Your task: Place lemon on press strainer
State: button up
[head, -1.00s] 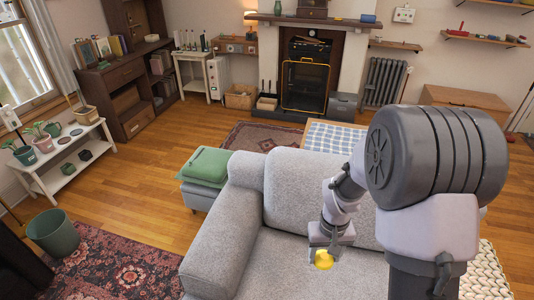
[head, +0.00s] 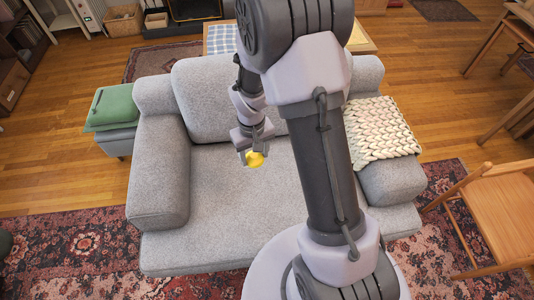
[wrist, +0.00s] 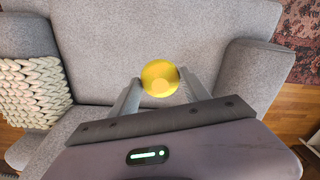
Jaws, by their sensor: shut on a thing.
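The yellow lemon (head: 255,159) is held at the end of my arm, above the grey sofa seat. My gripper (head: 249,157) is shut on it. In the wrist view the lemon (wrist: 160,78) sits between the two fingertips of my gripper (wrist: 159,84), with the sofa below it. I do not make out a press strainer in either current view.
The grey sofa (head: 220,225) fills the middle, with a cream knitted throw (head: 378,132) on its right arm. A green cushion (head: 112,106) lies on a stool at left. A wooden chair (head: 500,210) stands at right. A low table (head: 222,40) is behind the sofa.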

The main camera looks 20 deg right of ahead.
jog(key=shift+n, duration=0.5)
jog(key=s+d+f, duration=0.2)
jog(key=s+f, duration=0.3)
jog(key=f, duration=0.5)
jog(key=s+d+f, duration=0.2)
jog(key=s+f, duration=0.2)
jog(key=f, duration=0.6)
jog(key=s+d+f, duration=0.1)
jog(key=s+f, duration=0.4)
jog(key=f, duration=0.5)
jog(key=shift+s+d+f, duration=0.3)
jog(key=shift+d, duration=0.1)
jog(key=shift+f, duration=0.35)
jog(key=b, duration=0.5)
send_over(279, 195)
jog(key=shift+s+f, duration=0.1)
jog(key=shift+f, duration=0.65)
notch_tip(279, 195, down, 4)
jog(key=shift+r+b, duration=0.1)
jog(key=shift+b, duration=1.05)
jog(key=shift+r, duration=0.2)
grip_shut()
jog(key=shift+f, duration=0.15)
jog(key=o, duration=1.5)
grip_release()
